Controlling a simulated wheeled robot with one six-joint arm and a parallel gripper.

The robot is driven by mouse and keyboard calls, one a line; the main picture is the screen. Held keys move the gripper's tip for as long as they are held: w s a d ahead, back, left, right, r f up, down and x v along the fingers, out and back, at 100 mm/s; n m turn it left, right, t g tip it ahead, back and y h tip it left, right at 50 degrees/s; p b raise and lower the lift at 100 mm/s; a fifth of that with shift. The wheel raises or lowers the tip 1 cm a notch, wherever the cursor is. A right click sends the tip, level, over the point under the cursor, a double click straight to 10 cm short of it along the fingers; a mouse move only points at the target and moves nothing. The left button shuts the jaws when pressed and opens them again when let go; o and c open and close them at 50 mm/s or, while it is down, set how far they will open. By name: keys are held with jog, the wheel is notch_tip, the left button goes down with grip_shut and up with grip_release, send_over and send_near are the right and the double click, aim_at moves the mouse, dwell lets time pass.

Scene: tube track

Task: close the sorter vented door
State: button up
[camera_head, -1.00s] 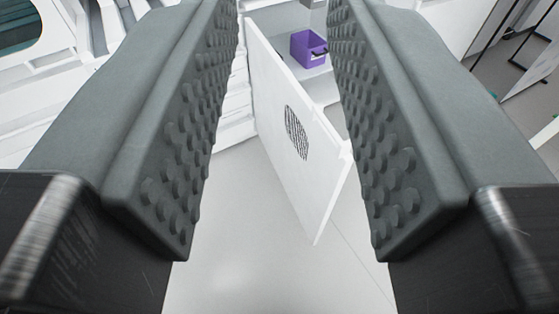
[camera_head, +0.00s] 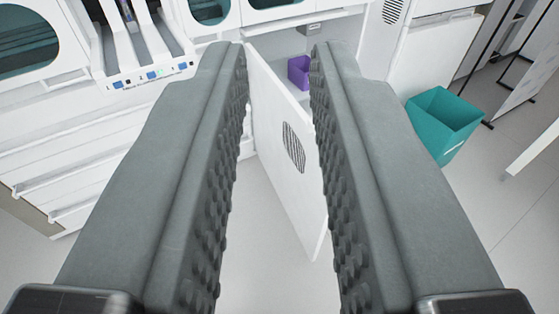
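I cannot tell whether a finger touches the door. A purple bin (camera_head: 299,72) sits inside the open compartment behind the door.
A teal bin (camera_head: 442,122) stands on the floor at the right. White cabinets with drawers (camera_head: 85,150) run along the left. A rack with blue labels (camera_head: 150,74) is at the upper left. Grey floor (camera_head: 265,265) is clear in front of the door.

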jog(key=shift+w+f, duration=0.15)
jog(key=shift+w, duration=0.05)
grip_shut()
jog(key=w+f+n+g+h, duration=0.4)
jog(key=w+f+n+g, duration=0.3)
jog(key=w+f+n, duration=0.65)
jog(key=w+f+n+g+h, duration=0.4)
jog(key=w+f+n+g, duration=0.4)
jog(key=w+f, duration=0.9)
jog(key=w+d+f+n+t, duration=0.1)
jog(key=d+f, duration=0.8)
jog(key=f, duration=0.1)
jog(key=shift+w+d, duration=0.2)
jog(key=shift+d+f, duration=0.1)
